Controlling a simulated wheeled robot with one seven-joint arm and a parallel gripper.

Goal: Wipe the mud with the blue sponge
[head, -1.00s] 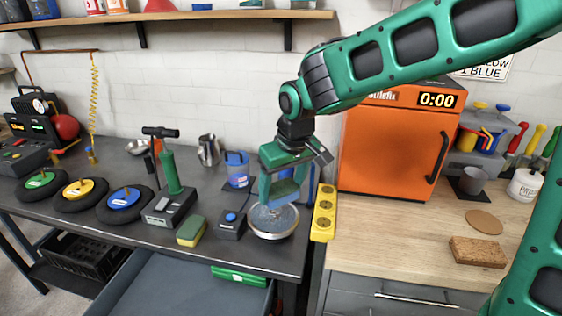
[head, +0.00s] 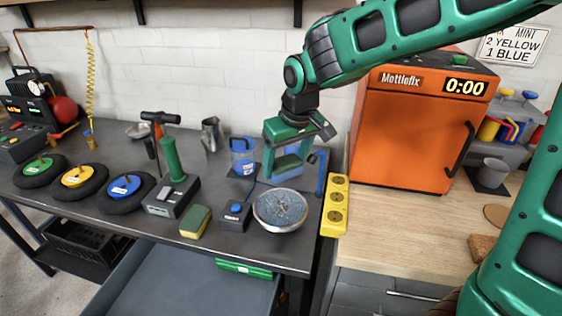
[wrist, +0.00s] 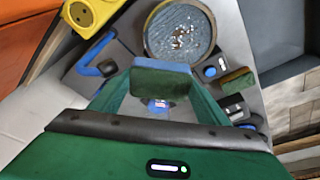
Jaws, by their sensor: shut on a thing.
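The blue sponge (head: 287,166) is clamped between the fingers of my gripper (head: 286,176). In the wrist view the sponge (wrist: 161,69) shows a blue edge and a dark green face. My gripper holds it in the air just behind and above a round metal dish (head: 280,228). The dish has a grey-blue, wet-looking speckled inside; it also shows in the wrist view (wrist: 148,42), ahead of the sponge and apart from it. I cannot make out any patch that is clearly mud.
A yellow and green sponge (head: 195,222) and a small box with a blue button (head: 234,215) lie left of the dish. A yellow socket strip (head: 335,205) is on its right. An orange oven (head: 412,140) stands further right.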

